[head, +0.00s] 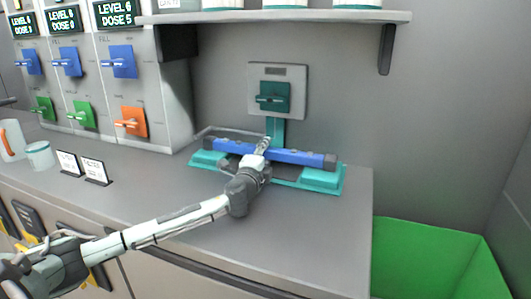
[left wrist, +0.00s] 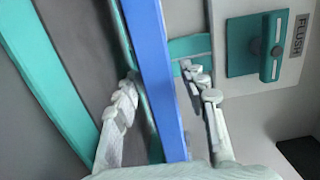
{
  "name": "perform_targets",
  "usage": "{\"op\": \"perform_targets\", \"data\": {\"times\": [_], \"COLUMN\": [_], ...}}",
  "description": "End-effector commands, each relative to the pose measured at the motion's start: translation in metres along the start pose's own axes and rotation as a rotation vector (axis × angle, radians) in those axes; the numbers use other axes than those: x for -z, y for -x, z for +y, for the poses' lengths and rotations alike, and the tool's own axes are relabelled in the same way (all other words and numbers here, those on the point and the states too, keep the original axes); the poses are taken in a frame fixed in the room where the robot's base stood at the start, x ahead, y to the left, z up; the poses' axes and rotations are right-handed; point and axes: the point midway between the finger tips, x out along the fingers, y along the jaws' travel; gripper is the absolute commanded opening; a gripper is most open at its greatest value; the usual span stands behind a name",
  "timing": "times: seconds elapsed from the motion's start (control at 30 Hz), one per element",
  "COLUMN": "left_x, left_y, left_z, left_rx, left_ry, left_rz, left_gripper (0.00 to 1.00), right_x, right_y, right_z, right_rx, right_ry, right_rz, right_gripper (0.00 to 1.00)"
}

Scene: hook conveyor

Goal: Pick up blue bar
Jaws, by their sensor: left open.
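The blue bar (head: 295,157) has dark ends and lies across a teal stand (head: 325,179) on the grey counter. My left gripper (head: 262,147) reaches in from the left and is at the middle of the bar. In the left wrist view the bar (left wrist: 150,60) runs between the two open fingers of the left gripper (left wrist: 160,100), one finger on each side. I cannot tell whether either finger touches the bar. The left hand hides part of the bar in the head view. My right gripper is not in view.
A wall panel with a teal lever (head: 273,97) is just behind the bar; the wrist view shows its FLUSH label (left wrist: 301,35). A shelf (head: 280,17) hangs above. Dispensers with blue levers (head: 123,61), small signs (head: 95,171) and a cup (head: 39,155) stand left. A green bin (head: 430,255) is right.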

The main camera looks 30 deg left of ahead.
Motion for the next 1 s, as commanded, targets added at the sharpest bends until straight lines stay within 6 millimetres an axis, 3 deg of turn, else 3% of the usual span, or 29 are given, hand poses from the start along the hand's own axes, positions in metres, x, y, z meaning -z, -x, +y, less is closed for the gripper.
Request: {"op": "perform_targets", "data": {"times": [0.03, 0.37, 0.77, 1.0], "left_x": [0.000, -0.001, -0.001, -0.001], "left_y": [0.000, 0.000, 0.000, 0.000], "left_z": [0.000, 0.000, -0.004, -0.023], "left_rx": [0.000, 0.000, 0.004, 0.008], "left_ry": [0.000, -0.001, -0.001, 0.000], "left_rz": [0.000, -0.001, -0.002, -0.002], "left_gripper": [0.39, 0.00, 0.00, 0.00], "right_x": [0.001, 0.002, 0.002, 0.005], "right_y": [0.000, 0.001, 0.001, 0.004], "right_z": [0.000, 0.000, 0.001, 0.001], "right_rx": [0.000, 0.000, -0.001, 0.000], "right_ry": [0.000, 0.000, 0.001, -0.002], "right_rz": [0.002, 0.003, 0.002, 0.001], "right_gripper": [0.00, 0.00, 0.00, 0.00]}}
